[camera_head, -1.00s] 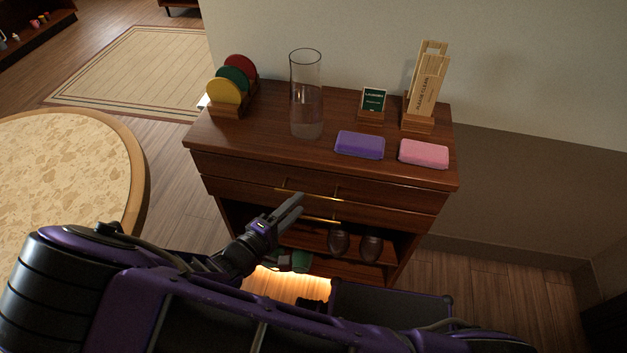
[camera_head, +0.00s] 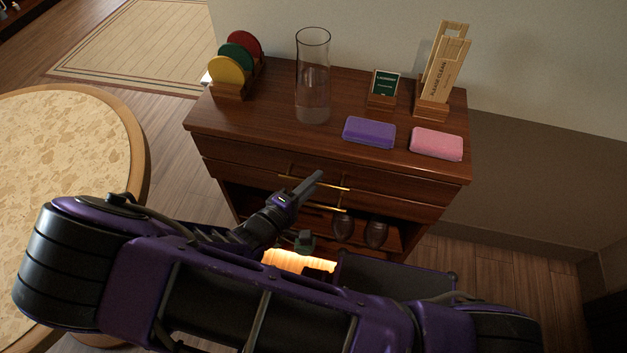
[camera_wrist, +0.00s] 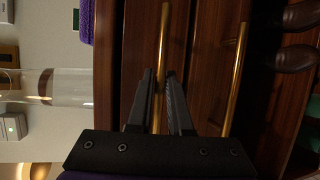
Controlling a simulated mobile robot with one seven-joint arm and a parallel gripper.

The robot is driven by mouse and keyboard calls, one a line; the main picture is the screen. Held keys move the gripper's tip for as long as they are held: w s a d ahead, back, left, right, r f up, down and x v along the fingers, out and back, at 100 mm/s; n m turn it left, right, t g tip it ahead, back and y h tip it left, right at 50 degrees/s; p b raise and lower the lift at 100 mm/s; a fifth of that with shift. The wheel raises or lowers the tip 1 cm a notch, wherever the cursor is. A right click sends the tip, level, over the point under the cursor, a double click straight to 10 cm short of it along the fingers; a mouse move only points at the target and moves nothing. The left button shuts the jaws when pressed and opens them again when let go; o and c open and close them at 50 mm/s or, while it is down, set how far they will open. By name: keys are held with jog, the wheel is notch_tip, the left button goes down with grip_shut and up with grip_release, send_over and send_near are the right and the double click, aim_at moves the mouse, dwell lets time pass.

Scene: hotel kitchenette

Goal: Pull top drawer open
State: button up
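The top drawer (camera_head: 400,180) of the dark wooden cabinet looks closed, its front flush with the cabinet. Its thin brass bar handle (camera_head: 337,186) runs across the middle of its front. My gripper (camera_head: 316,178) is at this handle, reaching in from the lower left. In the wrist view the picture is turned sideways, and the top handle (camera_wrist: 164,40) passes between the two dark fingers (camera_wrist: 159,78). The fingers stand apart with a narrow gap; I see no clear grip on the bar. The lower drawer's handle (camera_wrist: 235,75) lies outside the fingers, to the right.
Shoes (camera_head: 375,233) sit below. A round table (camera_head: 60,150) is left.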

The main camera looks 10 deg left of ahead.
grip_shut()
dwell(1.0)
jog(key=shift+s, duration=0.1)
